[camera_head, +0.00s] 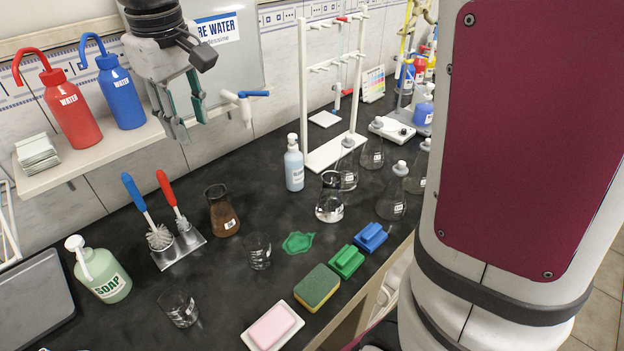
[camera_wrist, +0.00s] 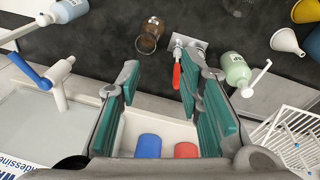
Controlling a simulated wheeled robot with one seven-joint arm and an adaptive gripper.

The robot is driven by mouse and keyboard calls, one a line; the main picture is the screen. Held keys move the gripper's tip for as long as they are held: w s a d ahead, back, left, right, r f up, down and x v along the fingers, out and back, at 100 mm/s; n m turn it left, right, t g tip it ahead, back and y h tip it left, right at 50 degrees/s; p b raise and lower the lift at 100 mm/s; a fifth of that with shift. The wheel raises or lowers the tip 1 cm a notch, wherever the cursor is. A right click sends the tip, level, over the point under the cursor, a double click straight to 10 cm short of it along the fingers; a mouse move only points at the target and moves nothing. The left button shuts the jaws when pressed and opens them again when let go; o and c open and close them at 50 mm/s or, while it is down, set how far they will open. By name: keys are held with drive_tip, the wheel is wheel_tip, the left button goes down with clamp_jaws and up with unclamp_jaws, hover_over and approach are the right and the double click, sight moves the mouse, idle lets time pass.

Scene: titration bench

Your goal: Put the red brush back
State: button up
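The red brush (camera_head: 167,190) leans at the right side of a small metal stand (camera_head: 193,244), its red handle pointing up and its bristle end down at the stand. I cannot tell how fully it is seated. The blue brush (camera_head: 134,193) leans at the stand's left side. My gripper (camera_head: 191,127) is open and empty, high above and behind the stand, near the wall shelf. In the wrist view the red brush's handle (camera_wrist: 177,76) shows beyond my open fingers (camera_wrist: 155,84), near the right one, and the stand (camera_wrist: 187,42) is partly visible. The blue brush is not clear there.
Red (camera_head: 72,112) and blue (camera_head: 121,92) wash bottles stand on the wall shelf (camera_head: 97,155) left of my gripper. A brown flask (camera_head: 221,212), a beaker (camera_head: 258,251) and a soap bottle (camera_head: 103,275) surround the stand. A white rack (camera_head: 304,88) stands right.

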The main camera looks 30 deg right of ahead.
drive_tip(key=s+d+f+m+t, duration=0.1)
drive_tip(key=s+d, duration=0.3)
drive_tip(key=s, duration=0.7)
drive_tip(key=s+d+f+m+t, duration=0.1)
drive_tip(key=s+d+m, duration=0.3)
drive_tip(key=s, duration=0.7)
drive_tip(key=shift+d+f+t, duration=0.2)
drive_tip(key=shift+d+t, duration=0.35)
drive_tip(key=shift+t, duration=0.05)
